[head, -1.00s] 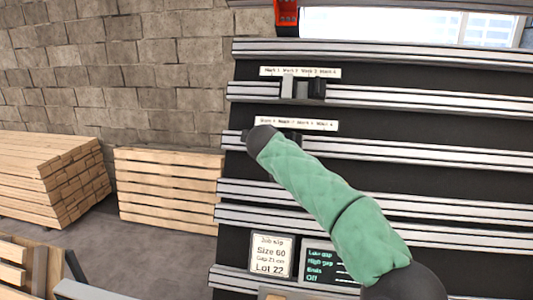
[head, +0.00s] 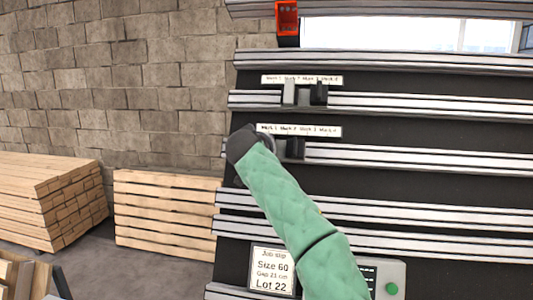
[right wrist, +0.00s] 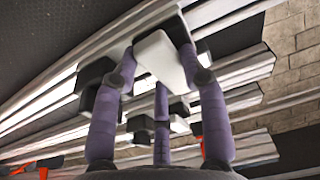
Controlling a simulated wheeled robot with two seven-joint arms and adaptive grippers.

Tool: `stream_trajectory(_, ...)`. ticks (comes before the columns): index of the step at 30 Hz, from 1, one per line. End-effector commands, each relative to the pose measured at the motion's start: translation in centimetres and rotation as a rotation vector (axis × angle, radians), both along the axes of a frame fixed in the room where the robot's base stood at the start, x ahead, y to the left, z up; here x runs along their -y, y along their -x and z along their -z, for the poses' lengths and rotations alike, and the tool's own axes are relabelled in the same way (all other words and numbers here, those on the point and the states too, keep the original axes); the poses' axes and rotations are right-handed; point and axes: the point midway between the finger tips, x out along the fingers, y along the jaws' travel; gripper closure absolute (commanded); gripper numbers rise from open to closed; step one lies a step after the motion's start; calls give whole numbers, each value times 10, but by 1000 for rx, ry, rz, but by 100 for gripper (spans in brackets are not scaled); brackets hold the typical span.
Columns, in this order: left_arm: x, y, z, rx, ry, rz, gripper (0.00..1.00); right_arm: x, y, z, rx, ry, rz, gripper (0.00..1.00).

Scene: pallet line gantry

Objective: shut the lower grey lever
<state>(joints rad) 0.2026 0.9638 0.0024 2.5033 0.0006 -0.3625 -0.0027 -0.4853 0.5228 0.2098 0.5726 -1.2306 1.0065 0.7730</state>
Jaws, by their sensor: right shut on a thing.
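The lower grey lever (right wrist: 160,60) shows as a pale block on a rail in the right wrist view. The purple fingers of my right gripper (right wrist: 160,66) are closed around it. In the head view my right forearm and dark wrist cover this lever and the fingers, at the left end of the lower labelled rail (head: 400,158). A black lever (head: 295,147) stands to the right on that rail; it also shows in the right wrist view (right wrist: 94,80). The upper rail carries another grey lever (head: 289,93) and a black one (head: 319,94). My left gripper is out of view.
A white label strip (head: 298,130) sits above the lower rail. Below are a job slip (head: 271,270) and a panel with a green button (head: 391,288). An orange-red part (head: 287,17) hangs at the top. Stacked timber (head: 50,195) and a pallet (head: 165,215) stand left.

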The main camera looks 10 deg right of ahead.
Motion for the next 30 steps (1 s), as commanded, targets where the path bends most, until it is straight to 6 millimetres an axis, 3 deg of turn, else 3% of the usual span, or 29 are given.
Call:
stream_trajectory(22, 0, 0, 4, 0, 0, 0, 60, -2, -1, 3, 24, -71, 40, 90)
stream_trajectory(23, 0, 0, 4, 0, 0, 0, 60, -2, -1, 3, 24, -71, 40, 49)
stream_trajectory(24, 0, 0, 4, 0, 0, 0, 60, -2, -1, 3, 24, -70, 40, 37)
stream_trajectory(25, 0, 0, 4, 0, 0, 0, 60, -2, -1, 3, 25, -70, 40, 33)
stream_trajectory(30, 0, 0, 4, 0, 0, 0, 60, -2, 0, 2, 26, -69, 40, 33)
